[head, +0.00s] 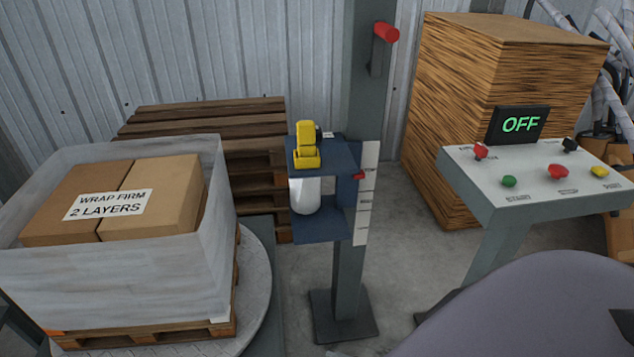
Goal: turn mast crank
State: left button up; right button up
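The mast (366,120) is a grey-green upright post on a dark foot plate in the middle of the head view. A crank with a red handle (386,32) sits near its top, on a dark arm that hangs down along the post. A blue carriage (318,234) is on the mast lower down, holding a white roll (305,195) with a yellow part (306,146) on top. A scale with a red pointer (358,177) runs beside the carriage. Neither of my grippers shows in the head view, and nothing is seen touching the crank.
A wrapped pallet load (110,280) with boxes stands on a round turntable (257,290) at the left. Stacked wooden pallets (200,122) are behind it.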

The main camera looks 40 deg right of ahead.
aim_at(382, 30)
jog(key=l+z, duration=0.2)
jog(key=z, duration=1.25)
